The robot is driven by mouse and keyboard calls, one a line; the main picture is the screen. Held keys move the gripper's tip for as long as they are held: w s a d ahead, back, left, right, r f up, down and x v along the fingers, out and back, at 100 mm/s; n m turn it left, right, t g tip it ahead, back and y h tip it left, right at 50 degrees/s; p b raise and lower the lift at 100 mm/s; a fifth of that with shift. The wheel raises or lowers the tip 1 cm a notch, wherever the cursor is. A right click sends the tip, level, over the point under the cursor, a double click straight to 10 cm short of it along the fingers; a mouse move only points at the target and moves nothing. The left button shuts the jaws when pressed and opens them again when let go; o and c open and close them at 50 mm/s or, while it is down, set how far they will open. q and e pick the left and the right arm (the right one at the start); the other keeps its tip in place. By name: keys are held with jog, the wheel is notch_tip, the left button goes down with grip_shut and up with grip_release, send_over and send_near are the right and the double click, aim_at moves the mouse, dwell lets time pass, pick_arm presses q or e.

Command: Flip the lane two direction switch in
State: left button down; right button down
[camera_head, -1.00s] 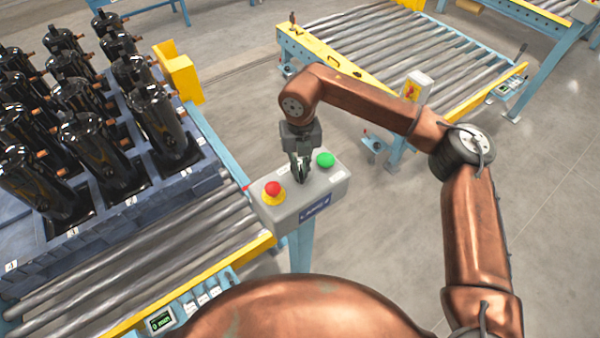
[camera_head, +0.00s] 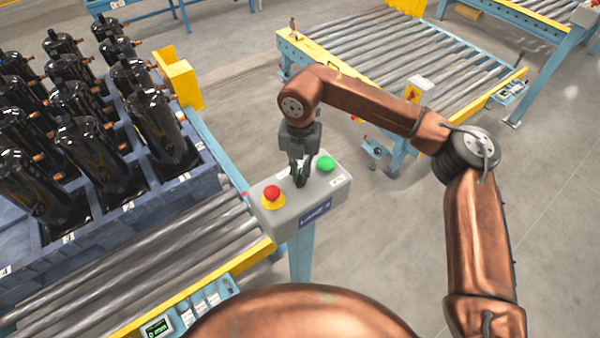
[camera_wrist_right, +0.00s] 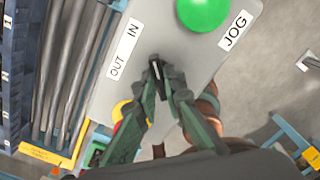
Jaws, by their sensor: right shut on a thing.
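The grey control box (camera_head: 290,219) stands on a blue post beside the left conveyor, with a blue label on its front that seems to read LANE 2. My right gripper (camera_head: 301,183) points down on its top, between the red and green buttons. In the right wrist view its fingers (camera_wrist_right: 165,85) are shut on the small dark direction switch (camera_wrist_right: 156,70), whose body they largely hide. The white OUT/IN label (camera_wrist_right: 124,48) lies beside the switch, with IN at the upper end. My left gripper is not in view.
A red button (camera_head: 271,194) on a yellow base and a green button (camera_head: 325,163) flank the gripper closely. A JOG label (camera_wrist_right: 235,30) is near the green one. A tray (camera_head: 190,188) of black compressors sits on the left conveyor. Another roller conveyor (camera_head: 400,50) stands behind.

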aim_at(300, 175)
jog(key=c, duration=2)
grip_release()
notch_tip(300, 175, up, 12)
